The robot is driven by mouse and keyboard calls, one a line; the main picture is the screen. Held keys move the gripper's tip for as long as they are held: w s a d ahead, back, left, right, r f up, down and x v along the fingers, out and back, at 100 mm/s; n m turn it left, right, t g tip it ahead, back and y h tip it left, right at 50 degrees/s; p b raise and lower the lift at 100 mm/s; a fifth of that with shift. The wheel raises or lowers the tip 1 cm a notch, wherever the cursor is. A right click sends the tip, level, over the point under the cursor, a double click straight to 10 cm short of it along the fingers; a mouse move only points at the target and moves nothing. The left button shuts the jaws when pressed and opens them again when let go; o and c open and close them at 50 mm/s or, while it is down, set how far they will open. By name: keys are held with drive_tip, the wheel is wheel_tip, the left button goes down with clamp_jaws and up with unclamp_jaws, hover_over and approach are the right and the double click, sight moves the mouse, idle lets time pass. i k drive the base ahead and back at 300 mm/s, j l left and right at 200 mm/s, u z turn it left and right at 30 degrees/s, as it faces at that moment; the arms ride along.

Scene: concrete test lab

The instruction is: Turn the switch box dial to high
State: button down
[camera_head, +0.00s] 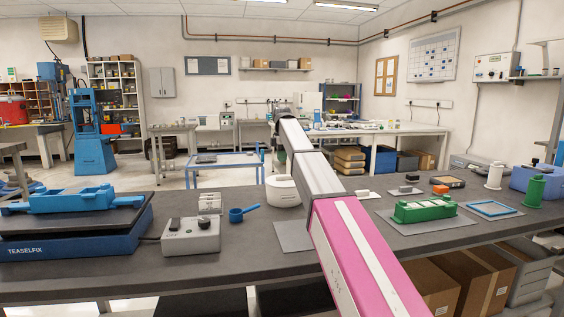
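The switch box (191,241) is a light grey box with a sloped top on the front left of the dark workbench. A dark dial (175,224) sits on its left side, and a second round knob (204,223) sits to the right of it. The markings are too small to read, so I cannot tell the dial's setting. My arm, pink then grey, reaches from the bottom right up to the middle, right of the box. My gripper does not show, and no part of my arm overlaps the switch box in this view.
A blue shaker table (70,245) stands left of the box. A metal block (209,203), a blue scoop (242,214) and a white bowl (283,191) lie behind and right. A grey mat (294,237) is beside my arm. Green parts (425,209) lie further right.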

sight(203, 223)
drive_tip(key=k, duration=1.5)
